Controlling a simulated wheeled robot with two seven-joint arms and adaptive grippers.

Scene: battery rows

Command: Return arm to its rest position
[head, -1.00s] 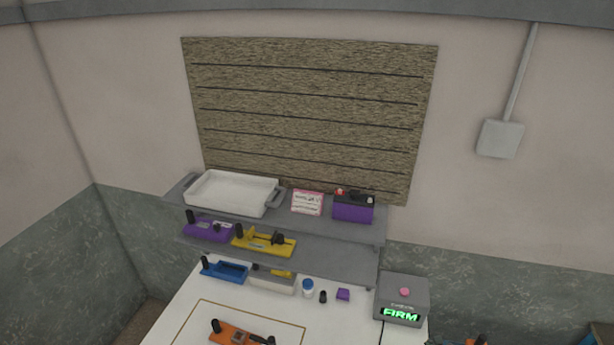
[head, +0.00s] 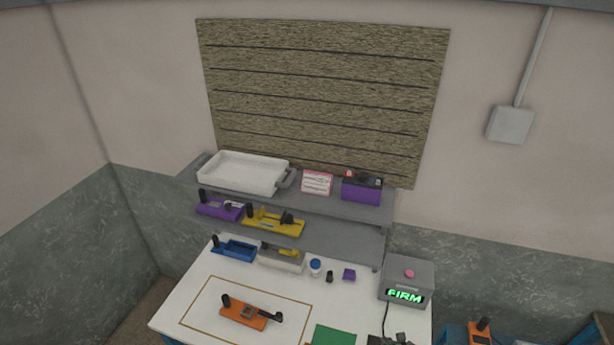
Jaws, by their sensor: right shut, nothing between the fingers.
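Only the tip of my right gripper (head: 402,338) shows, dark and small at the bottom edge of the head view, over the front right of the white table (head: 165,322). It is shut and holds nothing that I can see. The rest of that arm is below the frame. My left gripper is out of view. An orange battery holder (head: 243,317) lies inside the tan outline on the table, left of the right gripper and apart from it.
A grey box reading FIRM (head: 407,280) stands at the table's right. A green mat (head: 334,335) lies at the front. Grey shelves (head: 340,237) at the back hold a white tray (head: 242,173), purple and yellow holders. Another orange device (head: 479,333) is at the lower right.

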